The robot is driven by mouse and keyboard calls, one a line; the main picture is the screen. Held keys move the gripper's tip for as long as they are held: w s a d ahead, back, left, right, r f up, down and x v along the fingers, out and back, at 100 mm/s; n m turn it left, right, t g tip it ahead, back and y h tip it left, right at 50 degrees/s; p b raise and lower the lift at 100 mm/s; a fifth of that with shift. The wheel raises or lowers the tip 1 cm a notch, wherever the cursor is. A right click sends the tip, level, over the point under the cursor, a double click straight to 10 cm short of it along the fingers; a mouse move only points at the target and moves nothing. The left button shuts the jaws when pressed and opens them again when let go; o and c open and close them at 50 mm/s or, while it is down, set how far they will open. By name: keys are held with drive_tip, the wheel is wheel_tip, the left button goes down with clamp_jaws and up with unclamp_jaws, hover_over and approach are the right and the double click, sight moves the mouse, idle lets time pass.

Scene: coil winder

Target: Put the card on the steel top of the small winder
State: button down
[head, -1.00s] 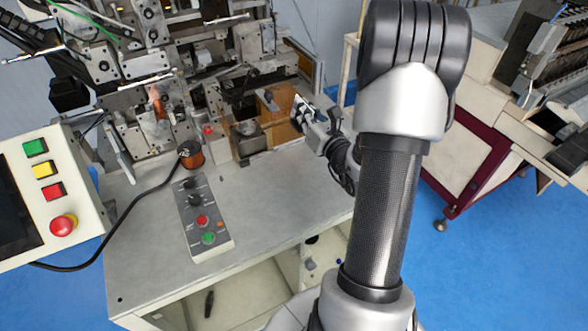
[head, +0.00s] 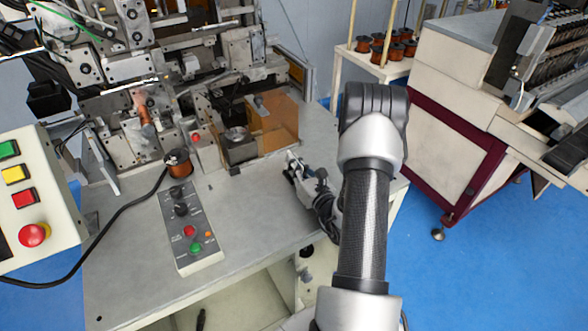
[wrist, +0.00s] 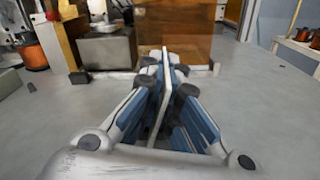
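The small winder has a grey steel top (head: 268,218), which also shows in the wrist view (wrist: 270,105). My gripper (head: 291,165) is low over the right part of this top, in front of the amber guard. In the wrist view my gripper (wrist: 166,75) is shut on the card (wrist: 165,84), a thin pale plate seen nearly edge-on and standing upright between the fingers. Its lower edge is hidden by the fingers, so I cannot tell whether it touches the steel top. The card can hardly be made out in the head view.
The amber guard (head: 274,122) and a steel block (head: 238,146) stand behind my gripper. A copper spool (head: 177,163) and a button panel (head: 190,231) are to the left. The steel top is clear between panel and gripper. A shelf with several spools (head: 362,68) stands at the back right.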

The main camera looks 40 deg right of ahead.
drive_tip(key=shift+f, duration=0.3)
drive_tip(key=shift+f, duration=0.25)
drive_tip(key=c, duration=1.8)
unclamp_jaws()
drive_tip(key=shift+r, duration=0.1)
